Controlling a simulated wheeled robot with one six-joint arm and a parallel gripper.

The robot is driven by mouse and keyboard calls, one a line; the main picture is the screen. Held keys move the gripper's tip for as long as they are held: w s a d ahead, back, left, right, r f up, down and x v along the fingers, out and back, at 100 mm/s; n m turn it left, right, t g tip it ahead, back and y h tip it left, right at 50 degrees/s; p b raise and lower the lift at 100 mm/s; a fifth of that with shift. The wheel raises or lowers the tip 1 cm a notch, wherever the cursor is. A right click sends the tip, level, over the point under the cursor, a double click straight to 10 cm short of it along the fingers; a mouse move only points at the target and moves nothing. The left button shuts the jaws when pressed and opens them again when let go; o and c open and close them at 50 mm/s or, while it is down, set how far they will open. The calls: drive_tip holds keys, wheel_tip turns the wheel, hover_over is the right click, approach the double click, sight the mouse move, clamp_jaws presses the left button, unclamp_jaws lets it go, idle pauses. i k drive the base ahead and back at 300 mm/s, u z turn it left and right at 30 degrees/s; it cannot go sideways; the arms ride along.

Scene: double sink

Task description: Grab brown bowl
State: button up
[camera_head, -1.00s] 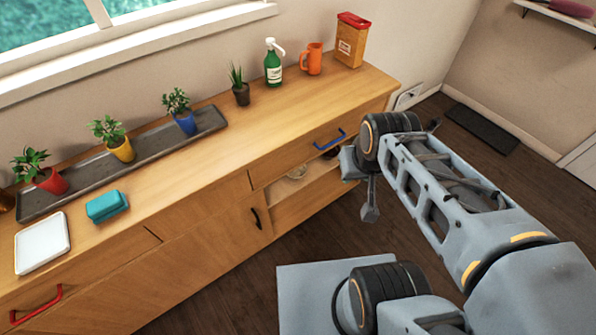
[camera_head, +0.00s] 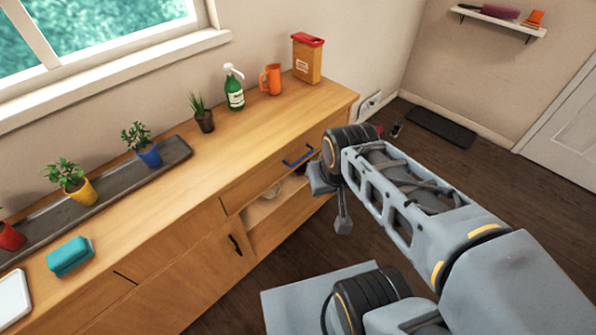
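My gripper (camera_head: 342,226) hangs at the end of my arm, in front of and to the right of the opening, apart from both. Its fingers are too small and side-on to tell open from shut.
The wooden counter (camera_head: 170,225) carries potted plants on a long grey tray (camera_head: 45,222), a teal box (camera_head: 69,256), a green spray bottle (camera_head: 234,92), an orange mug (camera_head: 271,79) and a red-lidded canister (camera_head: 307,58). A dark mat (camera_head: 440,127) lies on the floor.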

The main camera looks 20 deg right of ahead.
sight(300, 170)
drive_tip(key=u, duration=4.55)
drive_tip(key=k, duration=2.95)
drive_tip(key=z, duration=0.55)
